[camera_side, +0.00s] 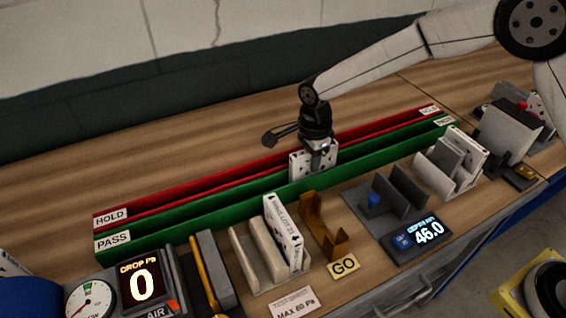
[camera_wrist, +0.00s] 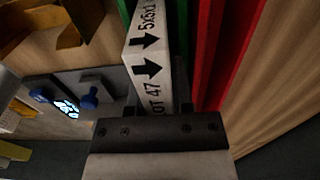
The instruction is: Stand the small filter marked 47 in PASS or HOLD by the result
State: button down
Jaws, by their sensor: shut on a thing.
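My gripper (camera_side: 318,148) points down and is shut on the small white filter (camera_side: 299,166). The wrist view shows its edge (camera_wrist: 150,68) with black arrows, "5x5x1" and "OT 47". The filter is upright at the green PASS rack (camera_side: 180,230), between its two green walls; its lower part is hidden by the front wall, so I cannot tell whether it touches the bottom. The red HOLD rack (camera_side: 160,203) runs parallel just behind. The drop display (camera_side: 141,283) reads 0 Pa, and a card (camera_side: 293,303) says MAX 80 Pa.
In front stand a cream slotted holder (camera_side: 246,262) with another white filter (camera_side: 283,232), a brown GO gauge (camera_side: 322,228), and a grey depth fixture (camera_side: 400,195) reading 46.0. Another holder with filters (camera_side: 450,165) is at right. Both racks look otherwise empty.

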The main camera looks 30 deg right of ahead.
jog(key=c, duration=0.5)
grip_release()
notch_tip(320, 180, up, 12)
jog(key=shift+r, duration=0.15)
dwell(0.7)
jog(key=shift+s+d+n, duration=0.15)
jog(key=shift+d+n, duration=0.15)
jog(key=shift+d, duration=0.15)
jog(key=s+d+f+n+t, duration=0.1)
jog(key=s+d+f+n, duration=0.3)
jog(key=s+d+n, duration=0.4)
jog(key=s+d+f+n+t, duration=0.1)
jog(key=s+d+f+n, duration=0.2)
jog(key=s+d+n, duration=0.5)
jog(key=s+n, duration=0.1)
jog(key=s, duration=0.2)
jog(key=shift+s+d+f+t, duration=0.25)
jog(key=shift+d+f+t, duration=0.05)
jog(key=shift+f, duration=0.1)
